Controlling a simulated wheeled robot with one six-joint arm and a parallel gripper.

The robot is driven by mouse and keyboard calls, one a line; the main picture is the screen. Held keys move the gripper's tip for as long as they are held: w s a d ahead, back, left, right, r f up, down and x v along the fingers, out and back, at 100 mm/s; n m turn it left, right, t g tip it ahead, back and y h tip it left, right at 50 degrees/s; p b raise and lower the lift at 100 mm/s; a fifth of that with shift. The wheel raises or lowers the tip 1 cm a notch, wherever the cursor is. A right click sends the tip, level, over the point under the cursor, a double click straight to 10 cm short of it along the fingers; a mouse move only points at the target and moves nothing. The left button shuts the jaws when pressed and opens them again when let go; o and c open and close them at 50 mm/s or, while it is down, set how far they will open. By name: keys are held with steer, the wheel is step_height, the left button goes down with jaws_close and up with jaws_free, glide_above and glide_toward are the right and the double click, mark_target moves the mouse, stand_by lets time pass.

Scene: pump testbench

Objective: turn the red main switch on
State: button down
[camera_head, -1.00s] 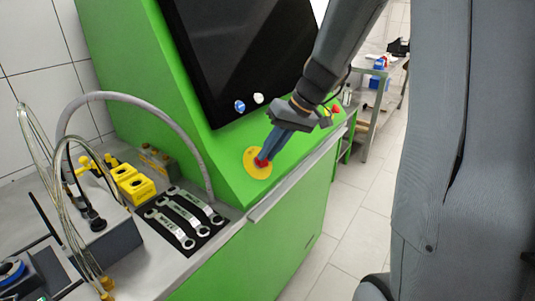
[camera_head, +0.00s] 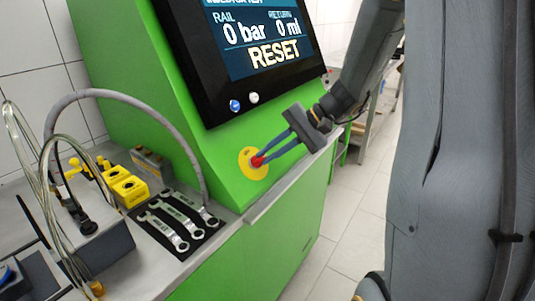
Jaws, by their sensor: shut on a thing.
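The red main switch (camera_head: 257,161) is a small red knob on a round yellow plate (camera_head: 247,170) on the sloped front of the green testbench. My gripper (camera_head: 264,158) reaches in from the right, its two blue-grey fingers shut on the red knob. The fingers hide part of the knob. The screen (camera_head: 262,45) above is lit and reads "RAIL 0 bar", "RETURN 0 ml" and "RESET".
A blue button (camera_head: 235,105) and a white button (camera_head: 253,98) sit below the screen. At left, wrenches lie on a black mat (camera_head: 150,236), near yellow blocks (camera_head: 130,187) and a grey hose (camera_head: 150,110). Open floor lies right of the bench.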

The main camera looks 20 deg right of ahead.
steer(key=shift+d+m, duration=0.1)
steer(key=shift+m, duration=0.5)
steer(key=shift+f, duration=0.1)
steer(key=c, duration=1.8)
jaws_free()
steer(key=b+v, duration=0.1)
steer(key=v, duration=0.6)
steer(key=shift+s+d, duration=0.3)
steer(key=shift+d, duration=0.1)
steer(key=shift+a, duration=0.1)
steer(key=s+a+f+n+g+h, duration=0.1)
steer(key=s+a+f+n+h, duration=0.3)
steer(key=s+f, duration=0.2)
steer(key=s+a+f+n+g+h, duration=0.2)
steer(key=s+a+f+n+h, duration=0.1)
steer(key=s+f, duration=0.4)
steer(key=shift+s+a+f+n+h, duration=0.35)
steer(key=shift+s+n+h, duration=0.45)
steer(key=shift+s+h, duration=0.3)
